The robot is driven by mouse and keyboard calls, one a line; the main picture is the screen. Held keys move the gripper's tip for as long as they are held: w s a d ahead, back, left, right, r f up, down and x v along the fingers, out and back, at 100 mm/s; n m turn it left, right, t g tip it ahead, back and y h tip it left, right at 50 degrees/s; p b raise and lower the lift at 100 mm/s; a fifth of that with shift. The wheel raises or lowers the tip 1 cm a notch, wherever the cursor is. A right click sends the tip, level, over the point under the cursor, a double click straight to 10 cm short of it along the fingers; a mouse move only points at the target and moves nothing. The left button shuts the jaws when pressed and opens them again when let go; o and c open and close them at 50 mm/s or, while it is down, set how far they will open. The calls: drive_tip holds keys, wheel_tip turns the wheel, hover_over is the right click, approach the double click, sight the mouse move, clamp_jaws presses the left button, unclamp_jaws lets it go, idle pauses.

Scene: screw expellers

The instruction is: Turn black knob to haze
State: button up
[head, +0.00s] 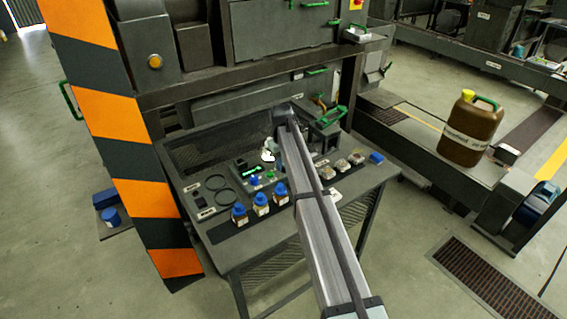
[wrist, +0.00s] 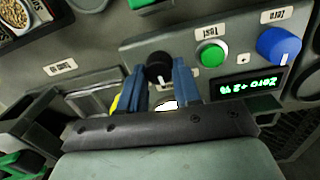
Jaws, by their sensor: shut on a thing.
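The black knob (wrist: 158,66) stands on a grey panel in the wrist view, with its top showing between my blue fingers. My gripper (wrist: 160,72) is closed around it, one finger on each side. The knob's lower part and some panel markings behind the fingers are hidden, and I cannot read a haze mark. In the head view my gripper (head: 268,153) is low over the instrument on the table, and the knob cannot be made out there.
Beside the knob are a green button (wrist: 212,54), a blue knob (wrist: 278,44) and a lit green display (wrist: 249,86). Blue-capped bottles (head: 261,203) stand along the front of the dark table (head: 235,251). A striped post (head: 110,120) rises at left.

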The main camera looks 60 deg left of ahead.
drive_tip(key=shift+m, duration=0.6)
drive_tip(key=o, duration=1.1)
drive_tip(key=shift+c, duration=0.2)
drive_tip(key=shift+r, duration=0.1)
wheel_tip(320, 180, up, 14)
drive_tip(key=shift+s, duration=0.3)
drive_tip(key=shift+f, duration=0.2)
